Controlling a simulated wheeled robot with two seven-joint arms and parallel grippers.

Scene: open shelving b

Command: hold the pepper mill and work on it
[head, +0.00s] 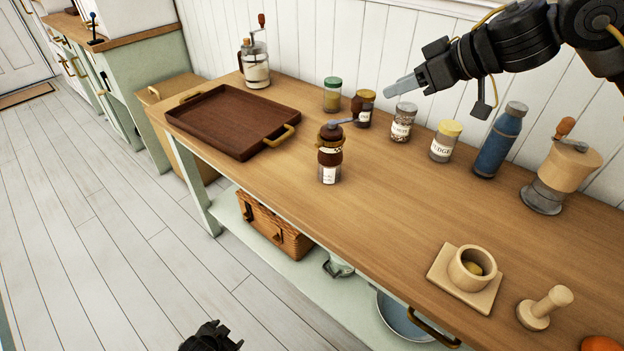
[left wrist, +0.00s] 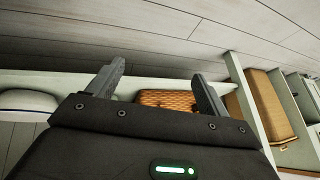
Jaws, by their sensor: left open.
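The pepper mill (head: 330,153) stands upright near the middle of the wooden worktop, with a dark brown body, a clear lower part with a white label and a grey crank on top. My right gripper (head: 402,86) is in the air above and to the right of the mill, apart from it. Its fingers overlap in the head view, so its opening is unclear. My left gripper (left wrist: 160,78) has its fingers spread and nothing between them. In the head view only a dark part of it shows at the bottom edge, low beside the worktop and away from the mill.
A brown tray (head: 228,122) lies left of the mill. Several jars, a blue bottle (head: 501,140) and a grinder (head: 563,174) stand along the wall. A wooden mortar (head: 470,270) and pestle (head: 545,307) are front right. A wicker basket (head: 273,226) is on the lower shelf.

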